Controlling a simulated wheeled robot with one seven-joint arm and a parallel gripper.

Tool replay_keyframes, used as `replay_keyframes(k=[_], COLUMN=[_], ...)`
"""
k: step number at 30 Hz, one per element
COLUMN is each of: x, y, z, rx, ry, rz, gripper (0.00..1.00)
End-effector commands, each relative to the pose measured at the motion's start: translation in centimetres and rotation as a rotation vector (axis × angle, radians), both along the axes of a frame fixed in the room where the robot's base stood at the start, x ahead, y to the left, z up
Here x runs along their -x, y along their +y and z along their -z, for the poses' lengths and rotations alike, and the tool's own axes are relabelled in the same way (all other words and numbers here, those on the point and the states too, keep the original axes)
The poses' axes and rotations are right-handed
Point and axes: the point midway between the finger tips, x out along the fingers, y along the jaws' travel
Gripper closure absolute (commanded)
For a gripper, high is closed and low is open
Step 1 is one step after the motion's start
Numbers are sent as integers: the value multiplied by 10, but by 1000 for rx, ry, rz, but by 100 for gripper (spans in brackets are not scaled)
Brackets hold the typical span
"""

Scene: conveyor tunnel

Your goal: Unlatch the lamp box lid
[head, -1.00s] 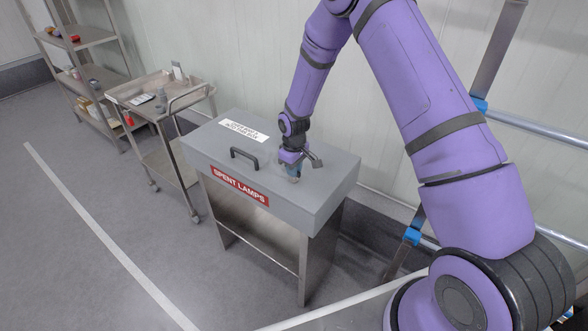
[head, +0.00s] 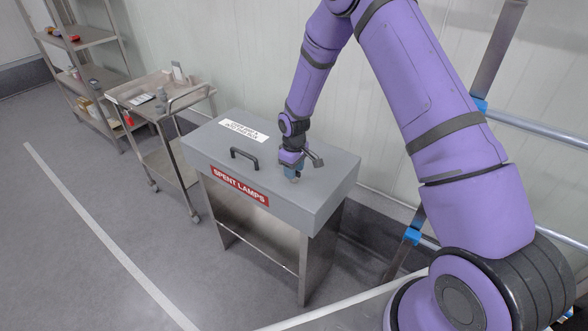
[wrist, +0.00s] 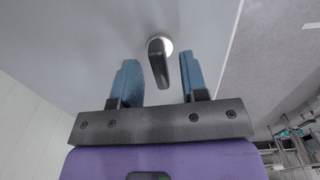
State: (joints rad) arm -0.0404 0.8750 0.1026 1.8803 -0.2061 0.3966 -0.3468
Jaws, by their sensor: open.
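The lamp box (head: 270,165) is a grey box with a flat lid, a red "SPENT LAMPS" label and a dark handle (head: 245,157) on top. In the wrist view, a dark latch lever (wrist: 158,66) on a pale round base stands on the grey lid surface (wrist: 90,35). My gripper (wrist: 159,70) is open, with one blue finger on each side of the lever and visible gaps between. In the head view, my gripper (head: 292,174) points down at the lid, right of the handle; the latch is mostly hidden there.
The box sits on a metal stand (head: 303,265). A steel trolley (head: 160,110) with small items stands to its left, and a shelf rack (head: 88,85) lies beyond. The wall is close behind. Floor at front left is clear.

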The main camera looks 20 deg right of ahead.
Motion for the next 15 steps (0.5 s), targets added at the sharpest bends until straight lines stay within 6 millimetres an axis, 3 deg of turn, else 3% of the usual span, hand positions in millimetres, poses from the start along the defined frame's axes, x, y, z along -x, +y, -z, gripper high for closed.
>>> replay_keyframes(k=[7, 15], x=[-1, -1], y=[0, 0], z=[-19, -69], rx=[0, 0], ry=[-2, -4], rz=[1, 0], gripper=[60, 60])
